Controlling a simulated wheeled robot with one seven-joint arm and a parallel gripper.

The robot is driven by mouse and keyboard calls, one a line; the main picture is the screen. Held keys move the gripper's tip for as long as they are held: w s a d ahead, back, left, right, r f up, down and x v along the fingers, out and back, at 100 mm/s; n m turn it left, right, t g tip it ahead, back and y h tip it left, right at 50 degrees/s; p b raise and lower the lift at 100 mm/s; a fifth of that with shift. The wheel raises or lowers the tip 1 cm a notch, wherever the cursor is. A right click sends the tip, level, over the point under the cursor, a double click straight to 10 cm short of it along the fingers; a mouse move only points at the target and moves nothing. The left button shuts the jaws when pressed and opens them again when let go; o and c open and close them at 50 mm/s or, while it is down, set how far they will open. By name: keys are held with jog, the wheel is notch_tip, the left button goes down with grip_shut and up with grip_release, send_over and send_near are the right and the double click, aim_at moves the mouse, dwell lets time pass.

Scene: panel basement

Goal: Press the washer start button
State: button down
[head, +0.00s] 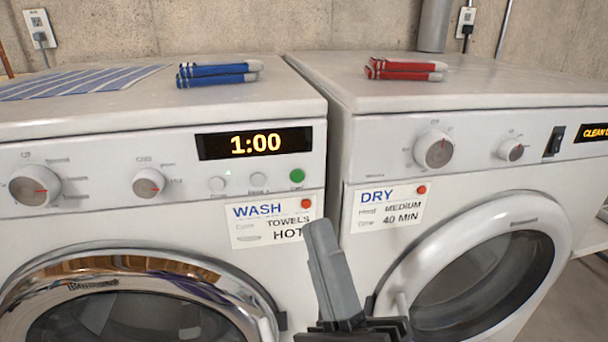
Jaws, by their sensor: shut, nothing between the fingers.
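The washer (110,225) stands on the left, with a round chrome-rimmed door. Its front panel has two knobs, a lit display (254,143) reading 1:00, two pale round buttons (217,184) and a green round button (297,176) at the right end. My gripper (320,228) is shut and empty, its fingers pointing up in front of the washer's right edge. Its tip is below and slightly right of the green button in the picture. It appears apart from the button, but the depth between them is hard to tell. The green button is fully visible.
A dryer (470,185) stands close on the right, its round door (480,265) near my gripper. WASH (262,222) and DRY (390,206) cards are on the fronts. Blue (217,74) and red (404,69) folded items and a striped cloth (80,82) lie on top.

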aim_at(297, 176)
jog(key=shift+w+a, duration=0.4)
jog(key=shift+w, duration=1)
jog(key=shift+w+a, duration=0.45)
jog(key=shift+w, duration=1)
jog(key=shift+w+a, duration=0.4)
jog(key=shift+w, duration=1)
jog(key=shift+w+a+b, duration=0.1)
jog(key=shift+w+b, duration=0.25)
jog(key=shift+b, duration=0.05)
